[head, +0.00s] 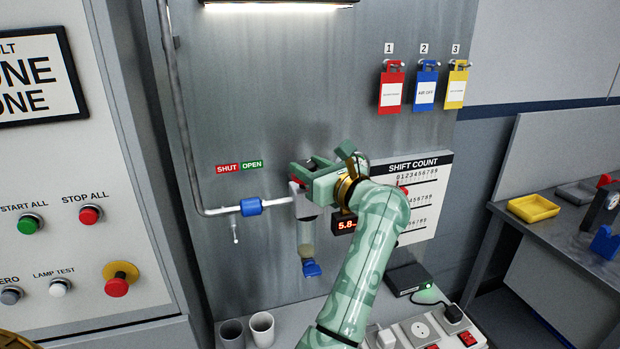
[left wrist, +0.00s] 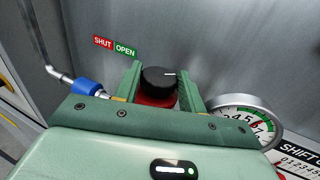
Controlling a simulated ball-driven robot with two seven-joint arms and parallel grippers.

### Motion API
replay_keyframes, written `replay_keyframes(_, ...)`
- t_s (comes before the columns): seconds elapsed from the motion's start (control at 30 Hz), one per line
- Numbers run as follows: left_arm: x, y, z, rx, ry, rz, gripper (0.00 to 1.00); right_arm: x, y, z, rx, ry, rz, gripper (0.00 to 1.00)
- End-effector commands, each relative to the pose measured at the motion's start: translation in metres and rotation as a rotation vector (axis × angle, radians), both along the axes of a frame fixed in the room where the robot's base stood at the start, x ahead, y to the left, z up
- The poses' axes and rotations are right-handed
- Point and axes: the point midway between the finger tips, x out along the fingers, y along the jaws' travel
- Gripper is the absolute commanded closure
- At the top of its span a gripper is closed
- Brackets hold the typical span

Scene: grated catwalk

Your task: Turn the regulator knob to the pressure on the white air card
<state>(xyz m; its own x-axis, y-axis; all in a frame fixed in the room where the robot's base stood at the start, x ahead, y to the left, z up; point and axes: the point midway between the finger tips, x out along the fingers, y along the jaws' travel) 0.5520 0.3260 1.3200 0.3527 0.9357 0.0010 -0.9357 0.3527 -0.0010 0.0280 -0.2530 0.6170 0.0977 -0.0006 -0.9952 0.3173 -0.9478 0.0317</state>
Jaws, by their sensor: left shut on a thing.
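The regulator knob (left wrist: 158,76) is black with a white mark, above a red collar, in the left wrist view. My left gripper (left wrist: 164,84) has its two green fingers shut on the knob, one on each side. In the head view my left gripper (head: 302,172) is at the regulator (head: 306,232) and hides the knob. A round gauge (left wrist: 246,120) with a green band shows right of the gripper in the wrist view. A red-lit display (head: 345,225) reads about 5.8, its right end hidden by my arm. I cannot make out a white air card. My right gripper is out of view.
A blue pipe fitting (head: 251,207) is left of the regulator. Red, blue and yellow tags (head: 427,88) hang at upper right. The shift count board (head: 425,195) is partly behind my arm. Cups (head: 262,328) and a socket strip (head: 422,330) are below.

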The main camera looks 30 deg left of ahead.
Motion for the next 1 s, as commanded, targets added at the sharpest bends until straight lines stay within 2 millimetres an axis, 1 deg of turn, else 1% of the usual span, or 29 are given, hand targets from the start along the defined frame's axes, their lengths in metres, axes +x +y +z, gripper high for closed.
replay_keyframes(0.03, 0.0011, -0.0007, -0.0041, -0.004, 0.003, 0.015, 0.82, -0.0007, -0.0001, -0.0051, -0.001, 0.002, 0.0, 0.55)
replay_keyframes(0.2, 0.0014, -0.0005, -0.0028, -0.003, 0.003, 0.055, 0.82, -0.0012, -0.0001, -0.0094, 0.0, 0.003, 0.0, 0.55)
replay_keyframes(0.67, 0.0012, -0.0002, -0.0022, -0.005, 0.004, 0.069, 0.82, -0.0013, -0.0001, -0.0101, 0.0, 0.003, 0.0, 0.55)
replay_keyframes(0.7, 0.0012, -0.0002, -0.0022, -0.005, 0.004, 0.069, 0.54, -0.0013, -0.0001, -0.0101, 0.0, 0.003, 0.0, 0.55)
replay_keyframes(0.77, 0.0013, -0.0003, -0.002, -0.004, 0.004, 0.069, 0.38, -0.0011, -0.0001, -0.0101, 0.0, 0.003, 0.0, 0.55)
replay_keyframes(1.0, 0.0016, -0.0006, -0.0006, -0.002, 0.002, 0.067, 0.38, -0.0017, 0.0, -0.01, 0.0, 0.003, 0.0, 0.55)
